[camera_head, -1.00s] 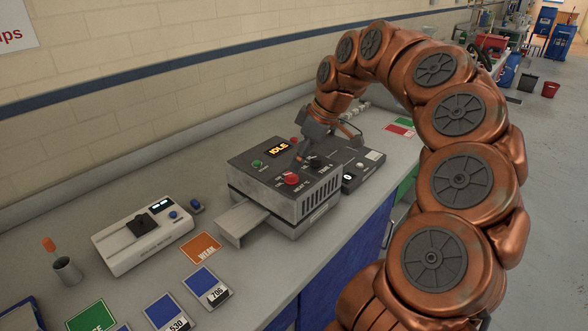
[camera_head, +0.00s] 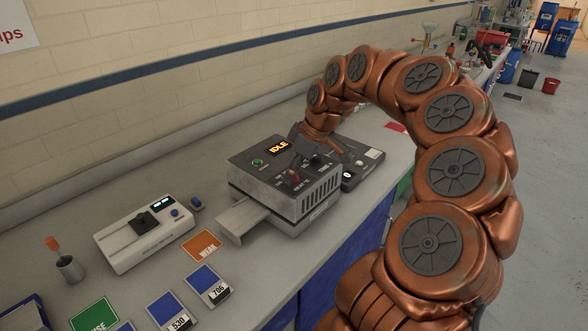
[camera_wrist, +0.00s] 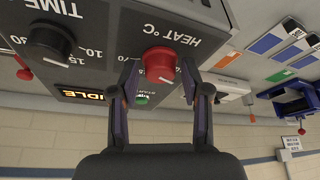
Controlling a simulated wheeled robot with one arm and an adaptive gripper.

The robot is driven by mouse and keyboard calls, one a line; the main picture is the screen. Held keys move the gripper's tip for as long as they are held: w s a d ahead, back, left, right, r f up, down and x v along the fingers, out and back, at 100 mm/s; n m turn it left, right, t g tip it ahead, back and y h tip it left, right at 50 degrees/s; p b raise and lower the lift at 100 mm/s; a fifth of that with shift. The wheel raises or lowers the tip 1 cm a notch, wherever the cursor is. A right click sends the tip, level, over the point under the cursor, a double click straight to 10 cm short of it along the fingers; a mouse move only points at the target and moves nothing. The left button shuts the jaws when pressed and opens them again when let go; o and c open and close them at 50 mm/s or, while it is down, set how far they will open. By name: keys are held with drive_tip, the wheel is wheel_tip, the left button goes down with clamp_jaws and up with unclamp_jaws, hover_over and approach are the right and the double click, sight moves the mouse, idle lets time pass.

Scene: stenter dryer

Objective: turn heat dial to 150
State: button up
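The heat dial (camera_wrist: 159,62) is a red knob under the upside-down HEAT °C label in the wrist view. In the head view the dial (camera_head: 294,179) is partly hidden by my gripper (camera_head: 295,167). My gripper (camera_wrist: 158,76) is open, with one fingertip on each side of the dial in the wrist view. I cannot tell whether the fingers touch it. The grey dryer unit (camera_head: 262,187) has a lit IDLE display (camera_head: 279,147).
A black TIME dial (camera_wrist: 49,44) sits beside the heat dial, and a green START button (camera_head: 257,162) is behind it. A dark control box (camera_head: 365,168) adjoins the unit. A white meter (camera_head: 150,236) and several cards lie left on the counter.

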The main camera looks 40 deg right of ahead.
drive_tip(key=c, duration=0.7)
drive_tip(key=shift+d, duration=0.15)
drive_tip(key=shift+c, duration=0.3)
drive_tip(key=shift+f, duration=0.1)
